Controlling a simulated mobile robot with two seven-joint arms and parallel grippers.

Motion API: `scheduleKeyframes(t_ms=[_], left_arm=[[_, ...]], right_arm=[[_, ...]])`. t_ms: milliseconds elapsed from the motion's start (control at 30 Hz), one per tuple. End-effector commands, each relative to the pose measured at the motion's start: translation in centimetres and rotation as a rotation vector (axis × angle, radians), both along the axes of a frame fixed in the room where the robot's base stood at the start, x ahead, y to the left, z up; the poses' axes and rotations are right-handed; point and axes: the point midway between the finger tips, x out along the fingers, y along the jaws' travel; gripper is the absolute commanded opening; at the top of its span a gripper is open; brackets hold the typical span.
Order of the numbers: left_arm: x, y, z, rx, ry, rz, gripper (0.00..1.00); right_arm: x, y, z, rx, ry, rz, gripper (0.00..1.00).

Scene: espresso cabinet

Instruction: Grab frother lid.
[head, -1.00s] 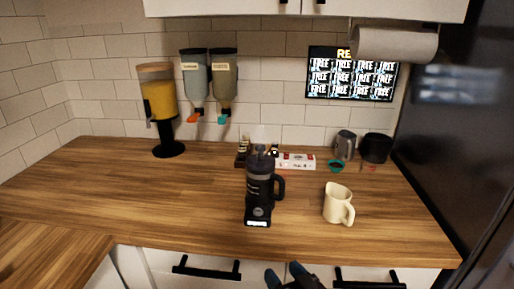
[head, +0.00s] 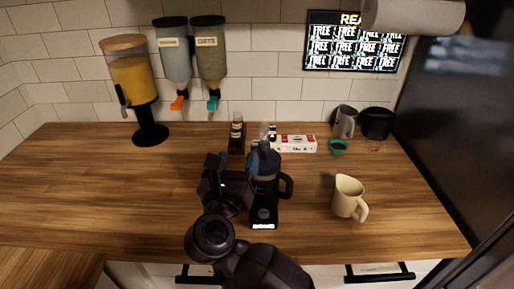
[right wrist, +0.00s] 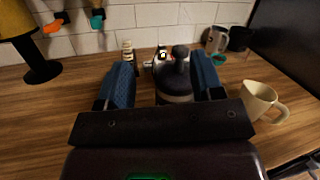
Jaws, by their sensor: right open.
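The black frother (head: 266,205) stands upright on its base near the counter's front edge, with its handle to the right. Its dark lid (head: 267,156) is on top and has a raised knob. In the right wrist view the lid (right wrist: 176,84) shows ahead, framed by the two blue finger pads and nearer the right one. My right gripper (head: 239,161) is open and empty at about lid height, just left of the frother; its fingertips (right wrist: 163,66) also show in the wrist view. I cannot tell whether a finger touches the frother. My left gripper is out of view.
A cream pitcher (head: 347,197) stands to the right of the frother. Behind are a small bottle (head: 237,133), a white box (head: 295,143), a teal cup (head: 338,147) and a grey metal jug (head: 345,121). The wooden counter (head: 80,190) is clear at left.

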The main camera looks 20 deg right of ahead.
Motion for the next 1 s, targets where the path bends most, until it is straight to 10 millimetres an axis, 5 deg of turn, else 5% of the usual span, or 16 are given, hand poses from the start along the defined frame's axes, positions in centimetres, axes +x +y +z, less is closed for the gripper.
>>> scheduleKeyframes(t_ms=[267,1000], left_arm=[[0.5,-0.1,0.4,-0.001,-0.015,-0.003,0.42],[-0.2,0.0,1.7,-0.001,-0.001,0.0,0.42]], right_arm=[[-0.8,-1.8,-2.6,0.243,0.032,-0.105,0.61],[5.1,-6.2,-2.5,0.244,0.021,-0.103,0.61]])
